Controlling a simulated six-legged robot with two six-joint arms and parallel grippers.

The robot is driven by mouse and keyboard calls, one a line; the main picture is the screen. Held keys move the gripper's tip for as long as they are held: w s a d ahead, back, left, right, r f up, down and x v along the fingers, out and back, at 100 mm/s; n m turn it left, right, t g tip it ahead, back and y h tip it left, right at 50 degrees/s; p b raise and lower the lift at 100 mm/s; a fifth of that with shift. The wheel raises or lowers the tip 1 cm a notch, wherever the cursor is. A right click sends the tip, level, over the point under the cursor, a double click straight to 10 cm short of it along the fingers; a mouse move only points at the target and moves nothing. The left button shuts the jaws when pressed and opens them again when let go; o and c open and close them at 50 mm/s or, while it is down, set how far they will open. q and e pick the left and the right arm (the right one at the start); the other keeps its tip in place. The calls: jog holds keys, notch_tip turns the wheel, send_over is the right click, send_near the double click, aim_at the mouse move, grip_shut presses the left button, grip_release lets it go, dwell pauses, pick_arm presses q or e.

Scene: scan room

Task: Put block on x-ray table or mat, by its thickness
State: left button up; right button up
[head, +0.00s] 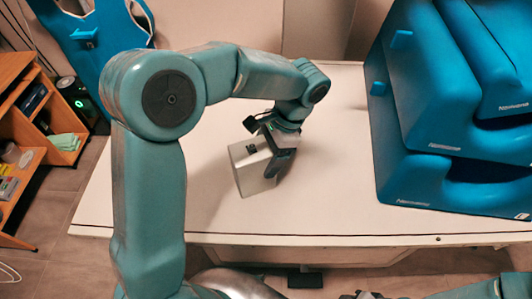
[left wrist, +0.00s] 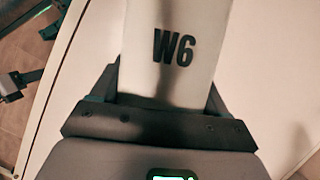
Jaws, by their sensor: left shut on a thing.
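A pale grey-white block (head: 247,168) is held over the white table (head: 330,205) in the head view, a little tilted. It also shows in the left wrist view as a pale block (left wrist: 178,75) with the dark marking "W6". My left gripper (head: 280,158) is shut on the block, with one finger on each side of it. I cannot tell whether the block's lower edge touches the table. No mat can be made out. My right gripper is not in view.
Large blue padded pieces (head: 425,130) stand on the table's right side. A wooden shelf unit (head: 30,140) with small items stands at the far left, near a blue piece (head: 95,45). The table's middle and front are clear around the block.

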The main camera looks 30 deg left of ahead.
pick_arm(q)
jog(key=o, duration=1.8)
jog(key=shift+f, duration=0.1)
jog(key=p+v, duration=0.1)
jog(key=v, duration=1.1)
jog(key=shift+s+r, duration=0.1)
jog(key=shift+r, duration=0.1)
jog(key=shift+s, duration=0.1)
